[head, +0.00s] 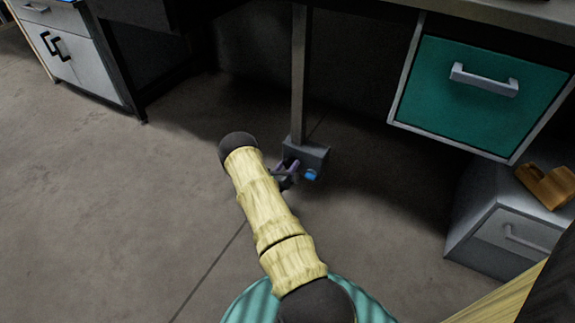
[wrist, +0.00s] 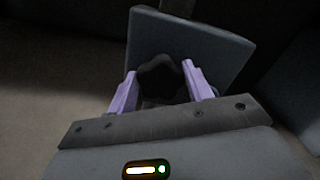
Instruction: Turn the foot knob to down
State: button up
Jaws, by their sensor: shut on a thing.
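The foot knob (wrist: 160,78) is a dark, lobed knob on the front of a grey box (wrist: 188,45) in the wrist view. My gripper (wrist: 160,86) has two lilac fingers, one on each side of the knob, and is shut on it. In the head view the grey box (head: 308,156) sits low at the foot of a metal post, with a small blue part (head: 310,174) on its front. My gripper (head: 287,170) is at the box's left front there, mostly hidden by my arm. Any marking for the knob's position cannot be made out.
The metal post (head: 299,80) rises from the box to the bench above. A teal drawer (head: 480,105) hangs at the right, above a grey cabinet (head: 495,235) with a brown object (head: 546,187) on it. A white cabinet (head: 75,60) stands at the far left. The floor at left is clear.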

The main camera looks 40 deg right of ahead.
jog(key=n+p, duration=0.3)
jog(key=n, duration=0.3)
jog(key=shift+w+a, duration=0.1)
jog(key=n, duration=0.2)
jog(key=n+p, duration=0.1)
jog(key=n, duration=0.1)
jog(key=n+p, duration=0.1)
jog(key=n, duration=0.1)
jog(key=shift+f+n, duration=0.25)
jog(key=shift+n, duration=0.05)
jog(key=n+p, duration=0.1)
jog(key=n, duration=0.4)
jog(key=shift+f, duration=0.2)
jog(key=n, duration=0.6)
jog(key=shift+f+n, duration=0.15)
jog(key=shift+n, duration=0.25)
jog(key=n, duration=0.6)
jog(key=shift+s+b, duration=0.2)
jog(key=shift+b, duration=0.15)
jog(key=n+b, duration=0.2)
jog(key=n, duration=0.7)
jog(key=n+b, duration=0.3)
jog(key=n, duration=0.6)
jog(key=shift+s+r, duration=0.2)
